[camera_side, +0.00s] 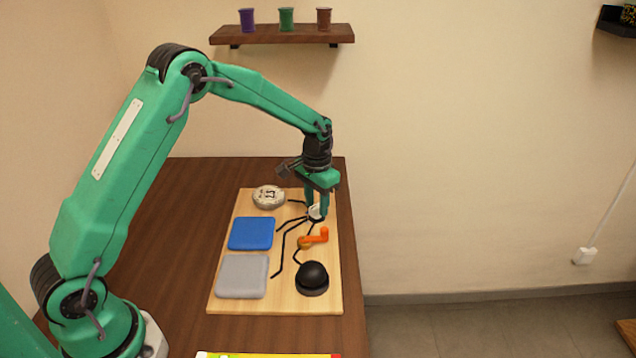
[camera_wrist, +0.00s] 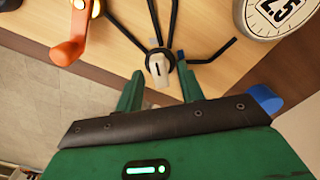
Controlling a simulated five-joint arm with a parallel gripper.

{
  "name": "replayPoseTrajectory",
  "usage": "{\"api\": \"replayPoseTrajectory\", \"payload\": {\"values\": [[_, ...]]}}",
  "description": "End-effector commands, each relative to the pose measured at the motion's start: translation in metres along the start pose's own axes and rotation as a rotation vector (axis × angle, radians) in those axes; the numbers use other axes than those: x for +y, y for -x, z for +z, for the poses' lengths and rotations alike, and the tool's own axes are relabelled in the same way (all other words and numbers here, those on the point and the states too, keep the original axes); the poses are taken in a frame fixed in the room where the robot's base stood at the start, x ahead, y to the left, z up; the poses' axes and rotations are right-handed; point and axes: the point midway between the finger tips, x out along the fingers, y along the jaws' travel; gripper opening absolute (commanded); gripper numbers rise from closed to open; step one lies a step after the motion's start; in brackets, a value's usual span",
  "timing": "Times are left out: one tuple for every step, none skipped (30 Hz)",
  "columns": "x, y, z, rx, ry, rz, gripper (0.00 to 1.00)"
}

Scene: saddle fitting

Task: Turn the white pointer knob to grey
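The white pointer knob (camera_side: 315,213) sits near the right side of the wooden board, at the meeting point of several black lines. In the wrist view, the knob (camera_wrist: 157,66) has a white bar with a small dark mark on a dark round base; I cannot tell which colour it points to. The grey pad (camera_side: 243,276) lies at the board's front left, with a black line running towards it. My gripper (camera_side: 317,206) points down over the knob. In the wrist view, my gripper (camera_wrist: 158,76) is open, one finger on each side of the knob, with gaps visible.
A blue pad (camera_side: 252,233) lies behind the grey one, and a round white dial (camera_side: 268,197) behind that. An orange crank (camera_side: 314,238) is close in front of the knob, with a black dome (camera_side: 312,277) nearer the front. The wooden table (camera_side: 185,240) is clear left of the board (camera_side: 290,299).

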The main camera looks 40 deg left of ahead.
Motion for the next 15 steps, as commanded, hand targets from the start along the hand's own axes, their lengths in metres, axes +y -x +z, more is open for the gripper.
{"api": "replayPoseTrajectory", "payload": {"values": [[0.0, 0.0, 0.0, 0.0, 0.0, 0.0, 0.38], [0.0, 0.0, 0.0, 0.0, 0.0, 0.0, 0.38], [0.0, 0.001, 0.0, 0.0, -0.001, 0.0, 0.38], [0.0, 0.002, 0.0, 0.0, -0.001, 0.0, 0.38], [0.0, 0.003, 0.0, 0.001, -0.001, 0.0, 0.38], [0.0, 0.005, 0.0, 0.001, -0.001, 0.0, 0.38], [0.0, 0.007, 0.0, 0.002, -0.001, 0.0, 0.38], [0.0, 0.009, 0.0, 0.001, -0.001, 0.0, 0.38], [0.0, 0.012, 0.0, 0.001, -0.001, 0.0, 0.38], [0.0, 0.015, 0.0, 0.001, -0.001, 0.0, 0.38], [0.0, 0.018, -0.001, 0.002, -0.001, 0.0, 0.38], [0.0, 0.024, -0.001, 0.003, -0.001, 0.0, 0.38], [0.0, 0.027, -0.001, 0.003, -0.001, 0.0, 0.38], [0.0, 0.031, -0.001, 0.003, 0.0, 0.0, 0.38], [0.0, 0.036, -0.001, 0.004, 0.0, 0.0, 0.38]]}}
